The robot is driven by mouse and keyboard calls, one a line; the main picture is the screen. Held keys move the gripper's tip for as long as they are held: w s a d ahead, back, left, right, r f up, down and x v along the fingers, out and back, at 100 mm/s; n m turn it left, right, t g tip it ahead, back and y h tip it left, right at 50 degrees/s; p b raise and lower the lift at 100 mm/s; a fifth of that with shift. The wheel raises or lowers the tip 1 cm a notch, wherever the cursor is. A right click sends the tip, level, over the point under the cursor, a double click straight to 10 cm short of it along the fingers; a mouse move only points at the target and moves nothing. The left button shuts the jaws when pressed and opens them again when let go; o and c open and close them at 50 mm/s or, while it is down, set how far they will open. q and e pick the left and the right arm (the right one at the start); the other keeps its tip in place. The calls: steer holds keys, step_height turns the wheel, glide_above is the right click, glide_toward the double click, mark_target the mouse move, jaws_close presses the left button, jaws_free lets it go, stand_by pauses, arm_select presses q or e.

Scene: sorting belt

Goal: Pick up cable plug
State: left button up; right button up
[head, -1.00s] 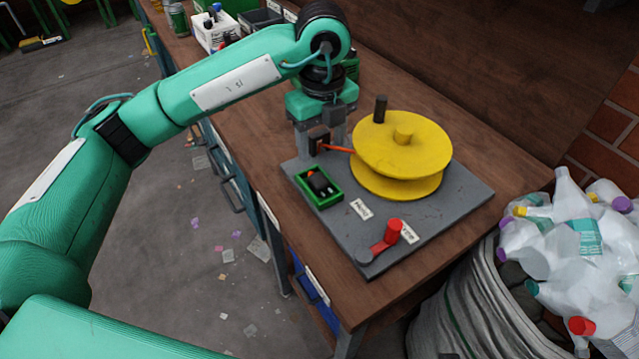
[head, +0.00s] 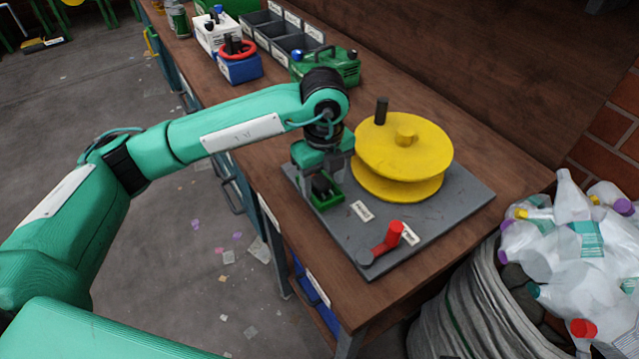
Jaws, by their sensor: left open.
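The cable plug (head: 321,187) is a small black piece lying in a green tray (head: 329,203) at the left corner of a grey board. My left gripper (head: 322,177) points down over this tray, with its grey fingers around or just above the plug. It is open, and I cannot tell whether the fingers touch the plug. The gripper hides the back of the tray and the orange cable. My right gripper is not in view.
A yellow reel (head: 402,150) with a black handle stands on the grey board (head: 440,215) just right of my gripper. A red crank (head: 390,238) is at the board's front. Bins and a green machine (head: 335,68) stand behind. A sack of bottles (head: 450,310) is at the right.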

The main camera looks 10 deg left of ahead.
mark_target(323, 184)
arm_select(q)
steer(key=c, duration=1.2)
steer(key=shift+o, duration=0.2)
steer(key=shift+r, duration=0.15)
step_height(323, 184, up, 20)
steer(key=p, duration=0.1)
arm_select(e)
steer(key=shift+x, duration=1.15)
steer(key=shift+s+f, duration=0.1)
